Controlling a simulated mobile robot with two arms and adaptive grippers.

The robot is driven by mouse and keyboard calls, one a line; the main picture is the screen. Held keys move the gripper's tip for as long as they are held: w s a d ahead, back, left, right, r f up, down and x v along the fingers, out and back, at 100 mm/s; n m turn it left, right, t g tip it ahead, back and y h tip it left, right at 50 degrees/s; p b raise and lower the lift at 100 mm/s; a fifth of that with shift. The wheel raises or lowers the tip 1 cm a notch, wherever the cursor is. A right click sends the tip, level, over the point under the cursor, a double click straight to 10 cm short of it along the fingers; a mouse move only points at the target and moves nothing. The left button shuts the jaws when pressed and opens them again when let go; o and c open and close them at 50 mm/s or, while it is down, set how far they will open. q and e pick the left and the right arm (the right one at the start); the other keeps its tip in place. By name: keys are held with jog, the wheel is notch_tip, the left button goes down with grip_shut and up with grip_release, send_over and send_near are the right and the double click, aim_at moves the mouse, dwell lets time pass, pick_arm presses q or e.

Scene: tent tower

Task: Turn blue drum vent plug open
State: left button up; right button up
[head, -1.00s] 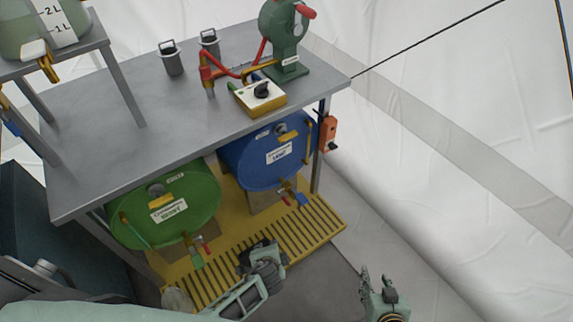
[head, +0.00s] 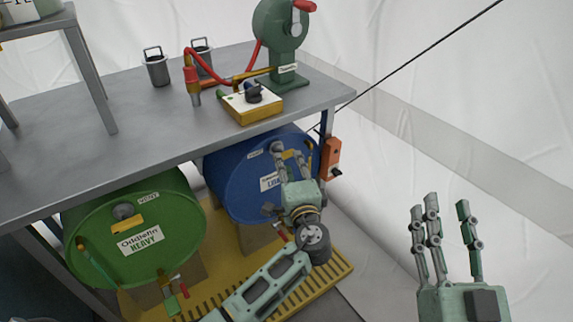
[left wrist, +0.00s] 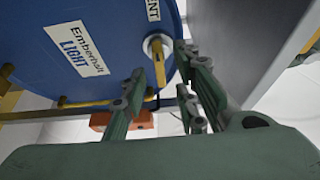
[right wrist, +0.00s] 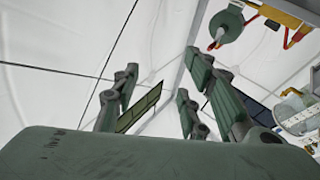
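The blue drum (head: 232,180) lies on its side under the bench, with a label reading LIGHT in the left wrist view (left wrist: 60,60). Its vent plug (left wrist: 156,46) is a pale round fitting with a yellow handle, beside a VENT tag; it also shows in the head view (head: 277,147). My left gripper (head: 289,160) is in front of the drum face, fingers spread and pointing at the plug. In the left wrist view the open fingers (left wrist: 160,90) sit just short of the yellow handle, apparently not touching it. My right gripper (head: 447,215) is open and empty, raised at the right.
A green drum (head: 150,210) labelled HEAVY lies left of the blue one. The grey bench (head: 110,110) overhangs both drums. A yellow slatted tray (head: 335,268) lies below. An orange box (head: 331,158) hangs by the right bench leg. Space right of the bench is clear.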

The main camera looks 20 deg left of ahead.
aim_at(282, 153)
pick_arm(q)
jog(key=shift+x, duration=1.3)
pick_arm(e)
jog(key=shift+s+r+t, duration=0.3)
jog(key=shift+r+t, duration=0.1)
jog(key=shift+r, duration=0.25)
jog(key=shift+s+r+t, duration=0.3)
jog(key=shift+r+t, duration=0.1)
jog(key=shift+r, duration=0.2)
pick_arm(q)
jog(key=shift+c, duration=0.5)
grip_shut()
